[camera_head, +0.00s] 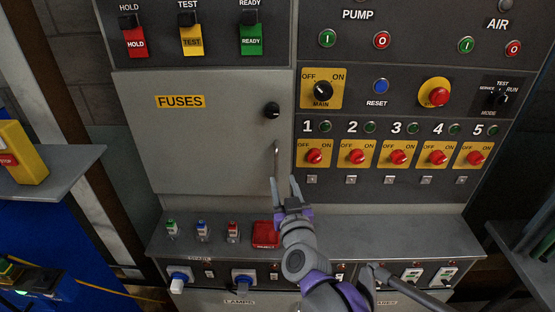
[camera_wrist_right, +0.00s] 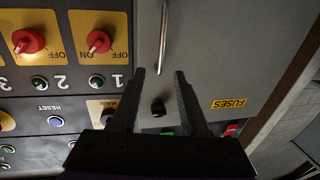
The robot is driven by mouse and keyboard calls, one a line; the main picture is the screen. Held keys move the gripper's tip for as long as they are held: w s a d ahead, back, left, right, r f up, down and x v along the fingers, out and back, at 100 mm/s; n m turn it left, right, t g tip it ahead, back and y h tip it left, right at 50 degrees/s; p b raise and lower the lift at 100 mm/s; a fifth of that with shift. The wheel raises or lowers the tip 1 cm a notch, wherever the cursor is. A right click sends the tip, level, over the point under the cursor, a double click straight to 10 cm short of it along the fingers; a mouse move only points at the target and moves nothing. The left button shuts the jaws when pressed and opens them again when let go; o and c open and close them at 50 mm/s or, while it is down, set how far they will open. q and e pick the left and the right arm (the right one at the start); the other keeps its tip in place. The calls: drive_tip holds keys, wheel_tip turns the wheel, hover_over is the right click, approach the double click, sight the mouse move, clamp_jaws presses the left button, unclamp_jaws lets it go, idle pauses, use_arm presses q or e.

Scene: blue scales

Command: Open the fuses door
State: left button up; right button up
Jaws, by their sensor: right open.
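The fuses door (camera_head: 200,150) is a grey panel with a yellow FUSES label, and it looks shut in the cabinet front. A thin vertical handle (camera_head: 276,158) and a black knob (camera_head: 271,110) sit near its right edge. My right gripper (camera_head: 286,182) is open and empty at the lower end of the handle. In the right wrist view, turned upside down, the open fingers (camera_wrist_right: 160,73) point toward the door (camera_wrist_right: 205,60), with the handle (camera_wrist_right: 163,38) between their lines. Whether they touch the handle I cannot tell. The knob also shows there (camera_wrist_right: 158,108). My left gripper is not in view.
Right of the door is a control panel with a MAIN switch (camera_head: 323,90) and several red rotary switches (camera_head: 314,157). Below is a grey ledge (camera_head: 400,228) with small coloured fuses (camera_head: 202,231) and a red box (camera_head: 265,234). A side shelf (camera_head: 70,165) stands at left.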

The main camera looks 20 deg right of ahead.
sight(277, 162)
drive_tip(key=w, duration=0.6)
drive_tip(key=w+p, duration=0.1)
drive_tip(key=w, duration=0.3)
drive_tip(key=shift+d, duration=0.35)
drive_tip(key=shift+c, duration=0.2)
clamp_jaws()
idle(0.7)
